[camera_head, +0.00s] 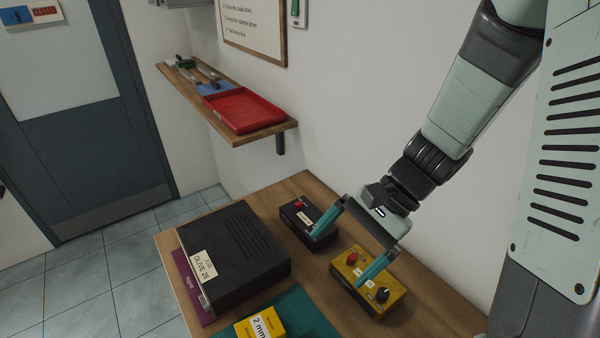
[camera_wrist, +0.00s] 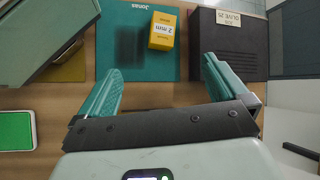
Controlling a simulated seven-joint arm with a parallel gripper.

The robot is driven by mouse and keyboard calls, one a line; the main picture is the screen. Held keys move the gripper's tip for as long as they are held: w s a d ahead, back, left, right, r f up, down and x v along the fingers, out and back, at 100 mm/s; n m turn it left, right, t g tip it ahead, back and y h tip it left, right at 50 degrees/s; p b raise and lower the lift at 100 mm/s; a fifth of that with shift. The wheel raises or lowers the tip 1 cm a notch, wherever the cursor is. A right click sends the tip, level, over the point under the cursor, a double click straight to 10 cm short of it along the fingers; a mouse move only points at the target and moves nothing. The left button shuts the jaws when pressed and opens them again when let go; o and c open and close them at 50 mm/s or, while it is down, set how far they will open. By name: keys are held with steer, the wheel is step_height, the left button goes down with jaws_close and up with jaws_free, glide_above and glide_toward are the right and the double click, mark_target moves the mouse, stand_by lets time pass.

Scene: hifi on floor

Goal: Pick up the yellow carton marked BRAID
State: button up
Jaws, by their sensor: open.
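A yellow carton (camera_head: 261,325) with a white label reading "2 mm" stands on a teal mat (camera_head: 303,309) at the table's front edge of the head view, partly cut off. It also shows in the wrist view (camera_wrist: 162,31), upper middle, on the mat (camera_wrist: 145,69). The word BRAID is not legible on it. My gripper (camera_head: 340,257) is open and empty. In the wrist view my gripper (camera_wrist: 162,68) has its fingers spread apart, with the carton beyond the gap between them and not touched.
A black hifi unit (camera_head: 240,252) labelled "OLIVE 25" sits on a purple mat (camera_head: 187,279), left of the carton. A black box with a red knob (camera_head: 301,219) and a yellow knobbed box (camera_head: 380,297) lie by my fingers. A wall shelf holds a red tray (camera_head: 243,109).

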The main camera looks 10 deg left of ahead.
mark_target(260, 327)
steer(key=s+a+f+m+g+y, duration=0.15)
steer(key=f+m, duration=0.25)
steer(key=f, duration=0.4)
steer(key=s+a+f+m+y, duration=0.1)
steer(key=a+f+m+y, duration=0.2)
steer(key=f, duration=0.5)
steer(key=x, duration=1)
steer(key=shift+w+a+f, duration=0.15)
steer(key=shift+a, duration=0.35)
steer(key=shift+c, duration=0.5)
steer(key=c, duration=1)
steer(key=shift+t, duration=0.25)
